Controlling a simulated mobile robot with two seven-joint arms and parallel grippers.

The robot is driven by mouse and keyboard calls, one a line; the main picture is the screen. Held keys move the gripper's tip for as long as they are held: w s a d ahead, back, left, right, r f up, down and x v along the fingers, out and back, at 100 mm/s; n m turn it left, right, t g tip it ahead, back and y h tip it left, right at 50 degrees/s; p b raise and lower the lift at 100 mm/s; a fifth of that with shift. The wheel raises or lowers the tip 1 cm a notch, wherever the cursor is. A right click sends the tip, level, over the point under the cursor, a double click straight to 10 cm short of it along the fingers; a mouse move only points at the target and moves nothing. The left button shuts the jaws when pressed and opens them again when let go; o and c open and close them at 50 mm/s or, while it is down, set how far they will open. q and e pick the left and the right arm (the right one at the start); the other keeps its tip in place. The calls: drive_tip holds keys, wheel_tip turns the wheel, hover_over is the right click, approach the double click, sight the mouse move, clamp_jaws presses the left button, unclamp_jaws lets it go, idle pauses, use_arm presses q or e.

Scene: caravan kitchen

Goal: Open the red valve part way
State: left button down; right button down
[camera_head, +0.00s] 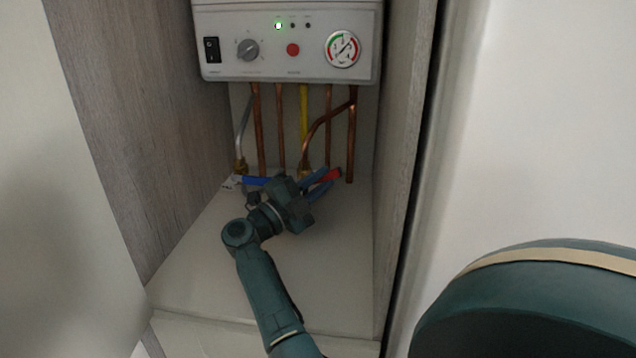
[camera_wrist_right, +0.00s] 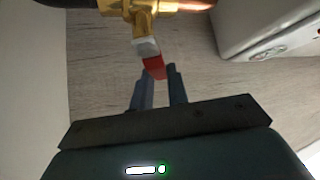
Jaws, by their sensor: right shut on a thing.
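The red valve's handle (camera_head: 333,174) shows at the back of the cabinet, below the boiler. In the right wrist view the red handle (camera_wrist_right: 155,68) sits between the two fingertips, with a pale grey part leading up to a brass valve body (camera_wrist_right: 150,14). My right gripper (camera_head: 325,178) reaches in from the front and is shut on the red handle; its fingers (camera_wrist_right: 160,77) partly hide the handle. My left gripper is not in view.
A white boiler panel (camera_head: 290,50) with switch, knob and gauge hangs above. Several copper pipes (camera_head: 279,130) and a yellow pipe (camera_head: 303,110) run down from it. A blue handle (camera_head: 256,181) lies left of my gripper. Wooden walls (camera_head: 400,150) flank the narrow space.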

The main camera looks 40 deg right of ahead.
drive_tip(key=shift+w+a+r+n+t+h+p, duration=0.1)
drive_tip(key=shift+r+n+t+h+p, duration=0.15)
drive_tip(key=shift+n+h, duration=0.25)
drive_tip(key=shift+w+r+n+t+h+p, duration=0.15)
drive_tip(key=shift+n+t+h, duration=0.15)
drive_tip(key=shift+n, duration=0.4)
drive_tip(key=c, duration=1.6)
unclamp_jaws()
drive_tip(key=shift+c, duration=0.2)
drive_tip(key=shift+o, duration=1.4)
drive_tip(key=shift+a+f, duration=0.1)
